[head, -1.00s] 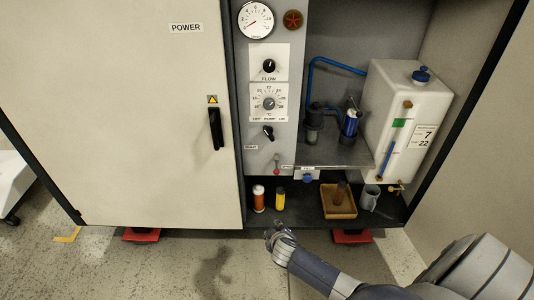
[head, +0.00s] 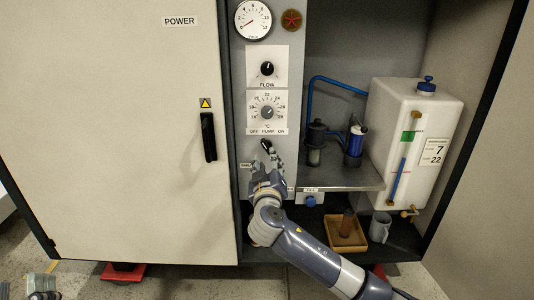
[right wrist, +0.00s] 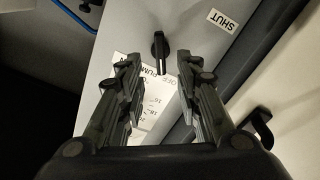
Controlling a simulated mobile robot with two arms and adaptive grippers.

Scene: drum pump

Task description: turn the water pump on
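The black pump switch (head: 266,145) sits on the grey control panel (head: 238,75), just under the "OFF PUMP ON" label (head: 267,132). My right gripper (head: 266,166) is just below the switch in the head view. In the right wrist view the switch (right wrist: 160,49) shows in the gap between the two open fingers (right wrist: 158,66), near their tips. I see no contact with it. The fingers hold nothing. A grey metal part at the lower left edge of the head view looks like my left gripper (head: 42,286); its fingers are not clear.
Above are a temperature dial (head: 267,112), the flow knob (head: 267,69) and a gauge (head: 253,19). Left is a closed cabinet door with a black handle (head: 208,137). To the right are a metal shelf (head: 345,178), a white tank (head: 408,145), a wooden tray (head: 347,244) and a mug (head: 380,228).

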